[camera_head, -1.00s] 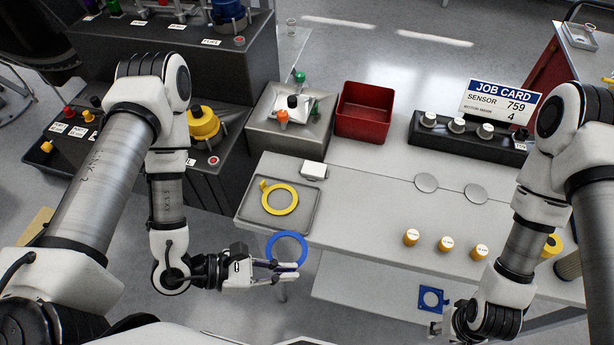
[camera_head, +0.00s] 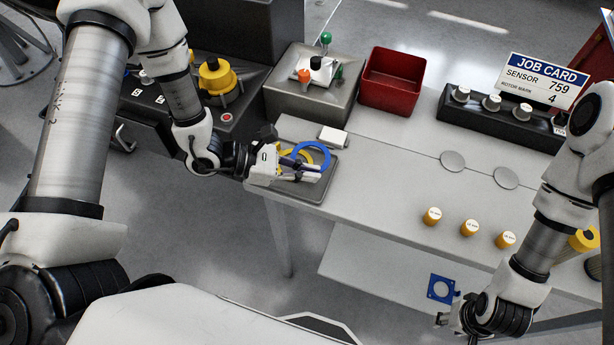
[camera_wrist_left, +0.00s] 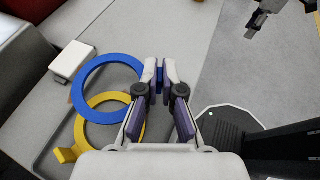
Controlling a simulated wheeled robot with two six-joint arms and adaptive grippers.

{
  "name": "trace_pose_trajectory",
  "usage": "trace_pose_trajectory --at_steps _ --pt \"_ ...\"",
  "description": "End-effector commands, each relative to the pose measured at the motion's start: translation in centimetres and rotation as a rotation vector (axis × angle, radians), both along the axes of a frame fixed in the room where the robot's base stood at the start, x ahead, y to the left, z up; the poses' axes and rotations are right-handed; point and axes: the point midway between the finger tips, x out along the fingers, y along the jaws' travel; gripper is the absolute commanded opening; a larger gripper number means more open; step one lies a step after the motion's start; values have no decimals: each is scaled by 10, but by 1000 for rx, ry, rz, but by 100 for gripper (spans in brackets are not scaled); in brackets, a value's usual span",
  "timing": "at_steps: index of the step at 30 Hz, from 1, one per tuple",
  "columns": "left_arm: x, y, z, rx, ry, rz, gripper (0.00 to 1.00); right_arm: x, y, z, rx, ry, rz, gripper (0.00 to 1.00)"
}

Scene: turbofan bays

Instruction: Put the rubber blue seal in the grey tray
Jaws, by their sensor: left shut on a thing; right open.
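The blue seal (camera_head: 325,148) is a ring held by my left gripper (camera_head: 318,172), which is shut on its edge. The seal is over the grey tray (camera_head: 312,196), which holds a yellow ring (camera_head: 281,155) with a tab. In the left wrist view the blue seal (camera_wrist_left: 78,88) overlaps the yellow ring (camera_wrist_left: 80,135), and the left fingertips (camera_wrist_left: 160,78) pinch its tab or near edge. I cannot tell the height of the seal above the tray. My right gripper (camera_head: 444,320) is low at the right, partly hidden, and apart from the tray.
A white box (camera_head: 333,136) stands just behind the tray. A grey box with knobs (camera_head: 312,95) and a red bin (camera_head: 392,80) stand at the back. Several yellow-sided caps (camera_head: 432,216) sit to the right. A blue square part (camera_head: 441,289) lies on the lower shelf.

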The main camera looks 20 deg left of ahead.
Motion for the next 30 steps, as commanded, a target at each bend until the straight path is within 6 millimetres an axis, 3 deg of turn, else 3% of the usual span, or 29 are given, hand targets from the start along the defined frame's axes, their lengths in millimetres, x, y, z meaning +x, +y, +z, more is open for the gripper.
trace_pose_trajectory --at_steps 5,11,12,13,14,23,30 --pt "-3 -1 -28 2 9 -2 0 0 0 14 0 0 0 42" --pt "-3 -1 -32 1 6 -2 0 0 0 12 0 0 0 42" --pt "-3 -1 -32 1 7 -2 19 0 0 12 0 0 0 42" --pt "-3 -1 -32 1 7 -2 30 0 0 12 0 0 0 42" --pt "-3 -1 -32 1 7 -2 31 0 0 12 0 0 0 42" --pt "-3 0 -31 1 6 -1 31 0 0 12 0 0 0 42" --pt "-11 25 -21 -4 4 6 31 0 0 5 0 0 -1 42"
